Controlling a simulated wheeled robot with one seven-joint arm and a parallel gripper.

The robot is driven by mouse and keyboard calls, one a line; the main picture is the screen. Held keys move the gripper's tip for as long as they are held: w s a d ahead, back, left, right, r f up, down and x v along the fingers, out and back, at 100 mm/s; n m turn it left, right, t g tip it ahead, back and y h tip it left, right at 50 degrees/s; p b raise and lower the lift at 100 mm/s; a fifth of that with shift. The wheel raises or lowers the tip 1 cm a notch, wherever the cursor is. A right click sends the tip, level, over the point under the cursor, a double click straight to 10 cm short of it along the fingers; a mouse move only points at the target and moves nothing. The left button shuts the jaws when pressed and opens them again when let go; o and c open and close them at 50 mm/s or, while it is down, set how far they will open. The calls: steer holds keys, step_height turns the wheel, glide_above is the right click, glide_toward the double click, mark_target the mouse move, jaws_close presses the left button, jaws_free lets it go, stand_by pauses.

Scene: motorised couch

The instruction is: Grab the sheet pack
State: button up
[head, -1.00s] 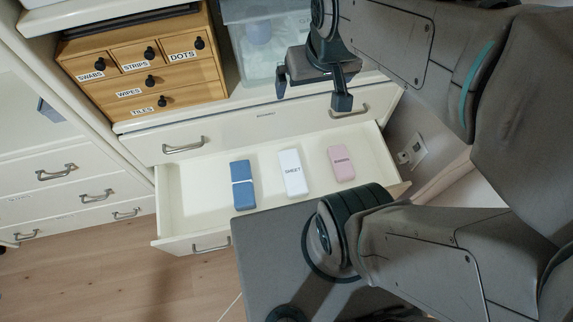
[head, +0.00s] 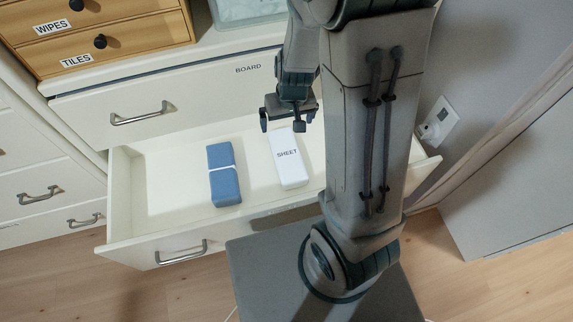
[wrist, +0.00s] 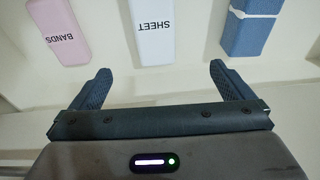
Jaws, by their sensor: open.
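The sheet pack (head: 288,160) is a white box marked SHEET, lying in the open drawer. In the wrist view the sheet pack (wrist: 150,32) lies beyond my fingertips, roughly centred between them and apart from them. My gripper (head: 283,122) is over the far part of the drawer, near the pack's far end. Its two fingers (wrist: 161,80) are spread wide with nothing between them.
A blue pack (head: 224,178) with a white band lies left of the sheet pack. A pink BANDS pack (wrist: 57,33) lies on its other side, hidden in the head view by my arm. The drawer front (head: 160,250) and closed BOARD drawer (head: 190,95) bound the space.

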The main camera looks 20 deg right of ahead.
mark_target(287, 154)
steer(key=f+b, duration=0.2)
steer(key=f, duration=0.3)
steer(key=w+f+b, duration=0.1)
steer(key=f+b, duration=0.1)
steer(key=f, duration=0.3)
steer(key=f+b, duration=0.2)
steer(key=f, duration=0.2)
steer(key=shift+w+d+f, duration=0.3)
steer(key=shift+f, duration=0.1)
steer(key=shift+f+b, duration=1.75)
steer(key=shift+f, duration=1)
steer(key=shift+a+r, duration=0.1)
steer(key=shift+r, duration=0.05)
steer(key=c, duration=1.1)
